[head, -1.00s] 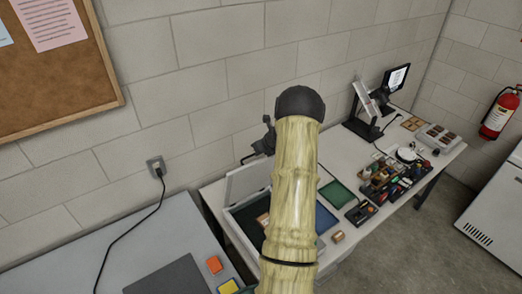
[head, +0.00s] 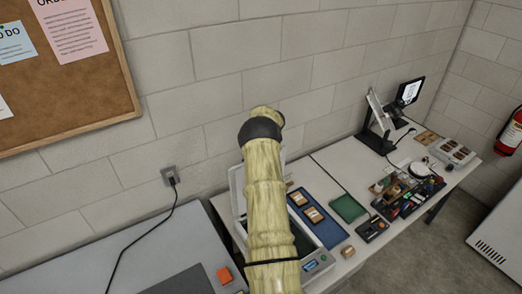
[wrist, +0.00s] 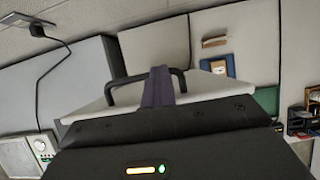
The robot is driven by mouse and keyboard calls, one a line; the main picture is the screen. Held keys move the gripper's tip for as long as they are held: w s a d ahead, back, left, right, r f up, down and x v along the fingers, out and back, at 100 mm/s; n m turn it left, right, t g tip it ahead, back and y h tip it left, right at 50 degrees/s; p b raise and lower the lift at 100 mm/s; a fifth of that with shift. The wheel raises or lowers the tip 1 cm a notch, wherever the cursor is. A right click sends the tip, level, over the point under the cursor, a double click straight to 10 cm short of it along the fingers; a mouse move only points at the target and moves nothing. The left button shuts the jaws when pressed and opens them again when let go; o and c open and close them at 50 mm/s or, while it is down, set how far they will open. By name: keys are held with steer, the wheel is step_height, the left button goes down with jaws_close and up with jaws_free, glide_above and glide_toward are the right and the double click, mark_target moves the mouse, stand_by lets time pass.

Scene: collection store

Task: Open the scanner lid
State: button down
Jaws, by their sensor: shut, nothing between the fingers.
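The scanner (head: 318,262) stands on the table, with a small blue display at its front right corner and its dark glass partly uncovered. Its pale lid (head: 237,187) stands raised at the back left, largely hidden by my arm. In the wrist view the lid (wrist: 95,112) shows as a thin white slab with a black bar handle (wrist: 118,88). My gripper (wrist: 160,78) is shut and empty, its fingers overlapping the handle in the picture. I cannot tell whether they touch it. My arm hides the gripper in the head view.
A blue tray (head: 327,232) with brown pieces and a green mat (head: 348,208) lie right of the scanner. Tools and a stand (head: 375,140) are farther right. A grey surface (head: 105,268) is at left, and the block wall (head: 200,90) is close behind.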

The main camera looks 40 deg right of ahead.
steer(key=shift+w+d+f, duration=0.1)
steer(key=shift+w+d, duration=0.1)
steer(key=shift+w, duration=0.25)
stand_by(0.3)
steer(key=shift+w, duration=0.1)
steer(key=w+r+p, duration=0.2)
steer(key=w+r, duration=0.1)
steer(key=r, duration=0.6)
steer(key=shift+w+d+r, duration=0.2)
steer(key=shift+d, duration=0.15)
